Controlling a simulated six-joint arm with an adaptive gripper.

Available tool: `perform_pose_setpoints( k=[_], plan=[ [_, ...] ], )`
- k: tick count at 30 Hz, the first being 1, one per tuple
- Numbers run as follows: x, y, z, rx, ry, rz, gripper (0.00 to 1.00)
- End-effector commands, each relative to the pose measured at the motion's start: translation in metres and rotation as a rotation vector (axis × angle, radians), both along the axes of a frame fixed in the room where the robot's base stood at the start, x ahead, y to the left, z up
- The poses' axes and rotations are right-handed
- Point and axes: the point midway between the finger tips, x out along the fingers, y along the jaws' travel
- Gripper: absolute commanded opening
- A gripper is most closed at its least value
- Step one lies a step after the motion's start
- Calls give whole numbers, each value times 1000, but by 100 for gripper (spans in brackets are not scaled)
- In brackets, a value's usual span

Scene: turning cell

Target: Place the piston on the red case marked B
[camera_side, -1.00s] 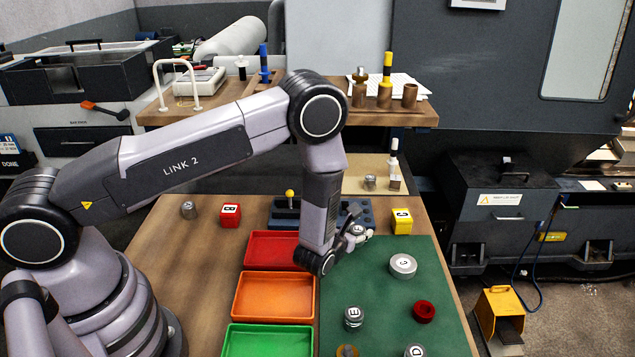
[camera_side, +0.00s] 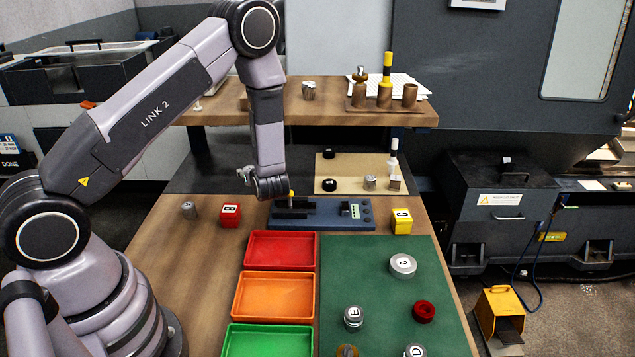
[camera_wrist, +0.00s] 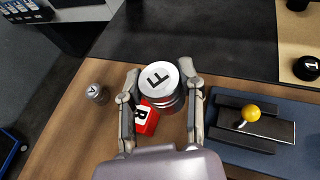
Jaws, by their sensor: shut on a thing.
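A silver cylindrical piston (camera_wrist: 160,80) with a white top marked F is clasped between the two fingers of my gripper (camera_wrist: 161,72) in the wrist view. The red case marked B (camera_wrist: 147,118) shows partly behind the piston there, the piston covering part of it. In the side view the red case (camera_side: 230,215) sits on the wooden bench, left of the blue fixture. My gripper (camera_side: 244,174) is above and slightly right of the case, clear of it. The held piston is hard to make out in the side view.
A small metal cylinder (camera_side: 189,210) stands left of the red case. The blue-grey fixture (camera_side: 330,220) with a yellow-knobbed lever is to its right, with a yellow case C (camera_side: 402,221) beyond. Red, orange and green trays lie in front. The raised shelf (camera_side: 215,112) is behind.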

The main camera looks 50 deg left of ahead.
Motion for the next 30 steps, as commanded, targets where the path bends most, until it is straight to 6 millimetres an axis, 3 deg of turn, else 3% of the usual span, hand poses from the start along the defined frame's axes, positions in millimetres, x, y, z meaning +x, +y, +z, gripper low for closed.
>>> perform_pose_setpoints(
  k=[3,9,24,30],
  plan=[
    [-29,26,3,1,0,149,0],
    [-51,42,-4,3,3,259,0],
    [-52,42,-72,2,0,263,0],
    [-51,42,-75,1,-1,261,0]
  ],
)
